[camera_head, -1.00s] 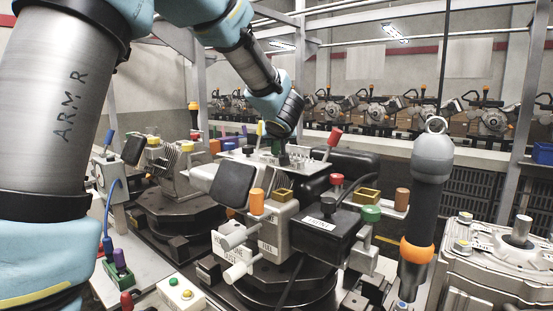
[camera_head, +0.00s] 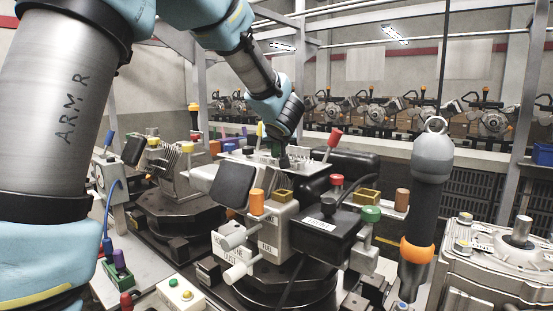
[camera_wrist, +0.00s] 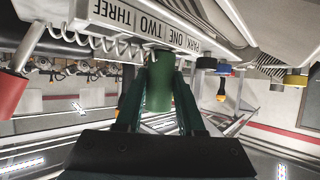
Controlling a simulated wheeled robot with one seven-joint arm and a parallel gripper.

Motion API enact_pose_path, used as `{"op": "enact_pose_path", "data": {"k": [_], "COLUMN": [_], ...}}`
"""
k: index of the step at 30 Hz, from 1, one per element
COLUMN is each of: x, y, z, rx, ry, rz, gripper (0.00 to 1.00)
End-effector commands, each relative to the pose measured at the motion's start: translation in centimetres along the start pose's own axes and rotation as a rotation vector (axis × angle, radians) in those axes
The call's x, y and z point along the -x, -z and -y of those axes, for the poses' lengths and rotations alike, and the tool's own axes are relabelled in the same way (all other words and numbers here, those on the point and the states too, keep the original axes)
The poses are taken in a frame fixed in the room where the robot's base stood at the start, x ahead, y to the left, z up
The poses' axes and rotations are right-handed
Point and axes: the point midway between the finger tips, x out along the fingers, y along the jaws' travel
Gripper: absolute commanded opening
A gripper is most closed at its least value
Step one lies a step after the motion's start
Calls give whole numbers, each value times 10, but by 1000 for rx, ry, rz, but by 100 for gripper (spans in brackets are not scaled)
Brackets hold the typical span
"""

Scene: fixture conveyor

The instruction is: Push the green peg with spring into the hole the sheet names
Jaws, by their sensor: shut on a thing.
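My gripper (camera_wrist: 158,118) is shut on the green peg (camera_wrist: 160,82) in the wrist view, with a dark green finger on either side. A white strip (camera_wrist: 140,20) beyond the peg carries the labels PARK, ONE, TWO and THREE, seen upside down. The peg overlaps the view of the strip's lower edge; I cannot tell whether its end is in a hole. A pale coiled spring (camera_wrist: 92,40) runs beside the strip towards the peg.
A red handle (camera_head: 334,137) rises at the plate's right and a dark panel (camera_head: 231,186) stands at its front left. Orange (camera_head: 257,201) and green (camera_head: 371,214) knobs stand nearer. A hanging grey tool (camera_head: 431,190) is at the right. No instruction sheet is readable.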

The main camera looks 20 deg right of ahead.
Motion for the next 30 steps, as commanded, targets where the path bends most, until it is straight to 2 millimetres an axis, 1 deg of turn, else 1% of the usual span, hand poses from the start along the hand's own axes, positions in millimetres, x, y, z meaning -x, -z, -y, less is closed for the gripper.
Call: {"op": "enact_pose_path", "data": {"k": [1,4,5,13,14,20,23,26,30], "x": [-1,-2,-2,-1,-1,-1,3,14,40], "y": [-4,-5,-6,-4,-4,-3,-3,-2,-1], "z": [0,0,0,0,0,0,0,0,0], "rx": [-1,-2,-2,-1,-1,-1,-1,0,0], "ry": [1,1,0,0,0,0,0,0,-2], "rz": [8,9,10,7,7,6,5,4,3], "gripper": [0,0,41,71,73,73,73,73,73]}}
